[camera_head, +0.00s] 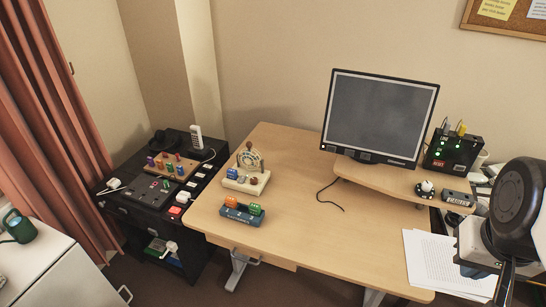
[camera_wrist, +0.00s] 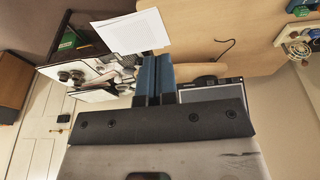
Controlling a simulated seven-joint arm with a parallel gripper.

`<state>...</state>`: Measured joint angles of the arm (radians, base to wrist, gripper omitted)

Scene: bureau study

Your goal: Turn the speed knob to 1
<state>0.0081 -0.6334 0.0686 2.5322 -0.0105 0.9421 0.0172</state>
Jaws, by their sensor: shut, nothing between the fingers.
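No label reading "speed" can be made out, so I cannot tell for certain which control is the speed knob. A round black-and-white knob (camera_head: 425,188) sits on the raised wooden shelf, right of the monitor. A wooden stand with a semicircular dial (camera_head: 249,160) is at the desk's left; it also shows at the upper right of the wrist view (camera_wrist: 298,48). My gripper (camera_wrist: 154,62) is shut and empty, its two blue fingers together. It is apart from both controls. My arm fills the right edge of the head view.
The monitor (camera_head: 380,115) stands at the desk's back. A black box with green lights (camera_head: 453,151) is behind the shelf (camera_head: 385,181). Papers (camera_head: 445,262) lie at the front right. A blue block with orange and green parts (camera_head: 242,212) is front left. The desk's middle (camera_head: 320,235) is clear.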

